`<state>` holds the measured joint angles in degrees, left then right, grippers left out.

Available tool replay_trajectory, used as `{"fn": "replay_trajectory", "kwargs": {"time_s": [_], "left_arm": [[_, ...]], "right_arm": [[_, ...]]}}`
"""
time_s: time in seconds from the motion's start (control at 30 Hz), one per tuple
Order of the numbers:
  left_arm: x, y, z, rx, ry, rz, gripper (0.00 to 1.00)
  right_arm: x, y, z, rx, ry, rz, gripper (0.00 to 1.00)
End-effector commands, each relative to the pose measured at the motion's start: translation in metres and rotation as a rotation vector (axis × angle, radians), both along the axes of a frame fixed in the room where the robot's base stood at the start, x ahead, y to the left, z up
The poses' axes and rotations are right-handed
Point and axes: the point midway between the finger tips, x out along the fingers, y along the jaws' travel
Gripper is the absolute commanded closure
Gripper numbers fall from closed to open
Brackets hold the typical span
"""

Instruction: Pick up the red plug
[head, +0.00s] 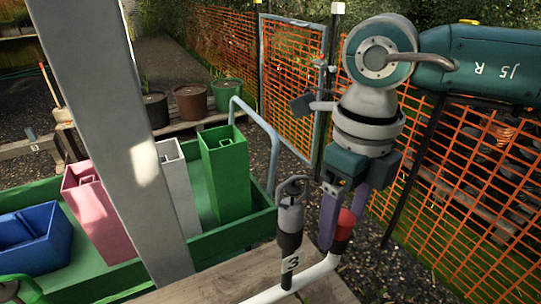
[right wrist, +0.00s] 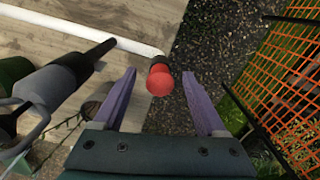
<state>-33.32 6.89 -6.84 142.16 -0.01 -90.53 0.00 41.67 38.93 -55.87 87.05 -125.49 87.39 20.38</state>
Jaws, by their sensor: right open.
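The red plug (head: 344,225) sits at the right end of a white tube (head: 296,280) on a wooden board. My right gripper (head: 342,228) points down at the plug, its purple fingers open. In the right wrist view the plug (right wrist: 160,82) shows ahead, between the lines of the two spread fingers (right wrist: 160,95) and not clamped. A dark collar joins the plug to the tube. In the head view one finger partly overlaps the plug's side. My left gripper is not clearly in view.
A grey and black tool marked 3 (head: 291,220) stands upright just left of the gripper. A green cart (head: 120,280) holds pink, white and green bins (head: 226,175); a blue bin (head: 30,240) is at left. An orange mesh fence (head: 470,190) stands at right.

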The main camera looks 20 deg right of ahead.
Motion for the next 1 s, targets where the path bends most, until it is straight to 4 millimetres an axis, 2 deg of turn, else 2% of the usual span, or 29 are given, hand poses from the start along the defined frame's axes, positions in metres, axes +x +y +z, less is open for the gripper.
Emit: {"fn": "replay_trajectory", "kwargs": {"time_s": [0.07, 0.1, 0.73, 1.0], "left_arm": [[0.0001, -0.0009, -0.0002, -0.004, 0.000, 0.002, 0.50], [0.0001, -0.0012, -0.0001, -0.004, 0.000, 0.003, 0.50], [0.0003, -0.0010, -0.0002, -0.004, 0.000, 0.001, 0.50], [0.0003, 0.0008, -0.0003, 0.004, -0.001, -0.003, 0.50]], "right_arm": [[0.0000, 0.0001, 0.0001, 0.000, 0.000, 0.000, 0.26], [0.0000, 0.0001, 0.0002, 0.000, 0.000, 0.000, 0.29], [0.0000, 0.0000, 0.0006, 0.000, 0.000, 0.000, 1.00], [0.0000, 0.0000, 0.0006, 0.000, 0.000, 0.000, 1.00]]}}
